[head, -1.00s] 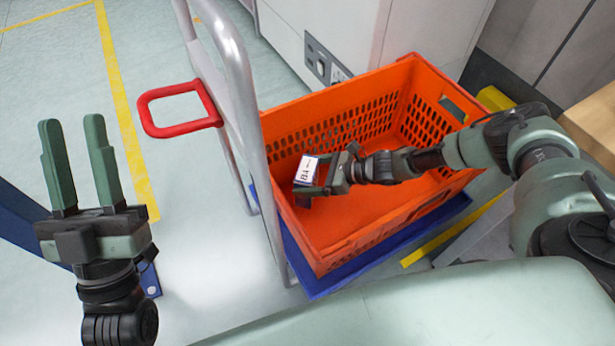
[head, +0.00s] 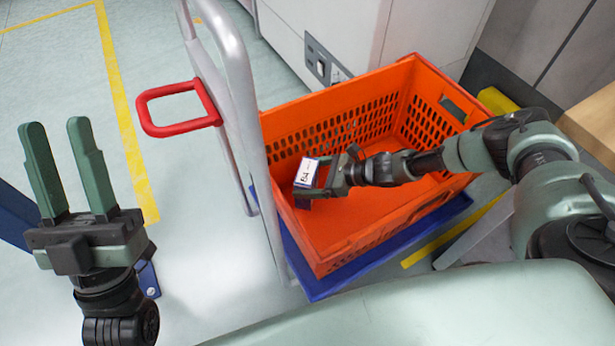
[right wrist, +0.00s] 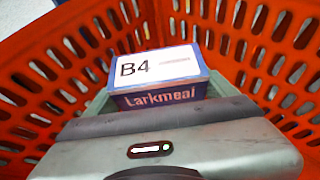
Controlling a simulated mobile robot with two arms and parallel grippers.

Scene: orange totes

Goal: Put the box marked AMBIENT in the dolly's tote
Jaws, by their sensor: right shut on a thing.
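My right gripper (head: 322,182) is shut on a small blue box (head: 304,175) with a white label. It holds the box inside the orange tote (head: 345,245), near the tote's left wall. In the right wrist view the box (right wrist: 158,80) shows "B4" on its white top and "Larkmeal" on its blue side. I cannot read the word AMBIENT on it. I cannot tell whether the box touches the tote's floor. The tote stands on the blue dolly (head: 320,289). My left gripper (head: 57,128) is open and empty, left of the dolly.
The dolly's grey upright handle (head: 240,90) rises at the tote's left, with a red loop (head: 145,118) on it. A white cabinet (head: 345,30) stands behind the tote. Light floor with yellow lines is free at the left.

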